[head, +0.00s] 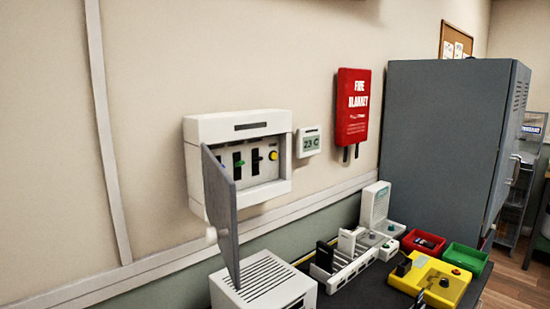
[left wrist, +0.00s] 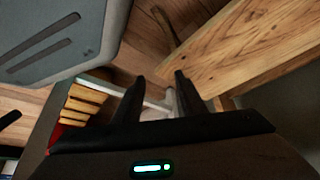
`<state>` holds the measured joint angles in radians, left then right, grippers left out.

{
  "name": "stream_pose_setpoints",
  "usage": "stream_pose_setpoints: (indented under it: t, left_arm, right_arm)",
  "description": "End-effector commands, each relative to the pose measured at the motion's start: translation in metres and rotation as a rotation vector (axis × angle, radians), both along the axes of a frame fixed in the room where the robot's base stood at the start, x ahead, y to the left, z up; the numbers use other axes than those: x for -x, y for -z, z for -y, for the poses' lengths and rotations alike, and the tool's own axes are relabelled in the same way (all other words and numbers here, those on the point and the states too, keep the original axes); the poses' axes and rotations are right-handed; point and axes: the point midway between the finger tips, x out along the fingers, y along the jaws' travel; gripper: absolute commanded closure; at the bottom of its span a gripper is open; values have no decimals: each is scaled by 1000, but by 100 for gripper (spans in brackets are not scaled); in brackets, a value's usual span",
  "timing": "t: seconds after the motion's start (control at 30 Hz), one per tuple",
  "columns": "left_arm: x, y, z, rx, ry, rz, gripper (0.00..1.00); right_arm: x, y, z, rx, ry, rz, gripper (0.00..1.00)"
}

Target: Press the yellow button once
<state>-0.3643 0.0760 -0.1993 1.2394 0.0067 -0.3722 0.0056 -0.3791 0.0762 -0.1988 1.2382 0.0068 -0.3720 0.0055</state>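A white wall box (head: 236,125) hangs on the wall in the head view, with its grey door (head: 222,210) swung open toward me. Inside it is a row of dark switches with small coloured parts. A round yellow button (head: 273,156) sits at the right end of that row, in clear view. The open door covers part of the left side of the box. Neither gripper shows in the head view. In the left wrist view my left gripper (left wrist: 156,88) has its two dark fingers apart with nothing held between them, away from the wall box. My right gripper is out of view.
A thermostat (head: 309,142) and a red fire blanket case (head: 353,106) hang right of the box. Below stand a white vented unit (head: 262,285), a white rack (head: 345,265), red (head: 424,242) and green (head: 465,258) bins and a yellow device (head: 447,277). A grey cabinet (head: 440,140) stands right.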

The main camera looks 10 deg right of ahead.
Motion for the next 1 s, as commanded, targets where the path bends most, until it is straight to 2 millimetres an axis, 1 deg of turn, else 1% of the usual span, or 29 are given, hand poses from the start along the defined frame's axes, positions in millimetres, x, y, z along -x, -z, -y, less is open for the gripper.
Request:
stream_pose_setpoints:
  t: [0.6, 0.87, 0.97, 1.0]
  left_arm:
    - [18, 4, 0, 0, -1, -20, 62]
    - [14, 3, 0, 0, -2, -15, 62]
    - [8, 2, -1, 0, -1, -9, 62]
    - [4, 1, -1, 0, -1, -4, 62]
  right_arm:
    - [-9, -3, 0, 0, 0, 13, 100]
    - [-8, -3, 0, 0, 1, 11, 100]
    - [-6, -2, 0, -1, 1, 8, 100]
    - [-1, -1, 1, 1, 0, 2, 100]
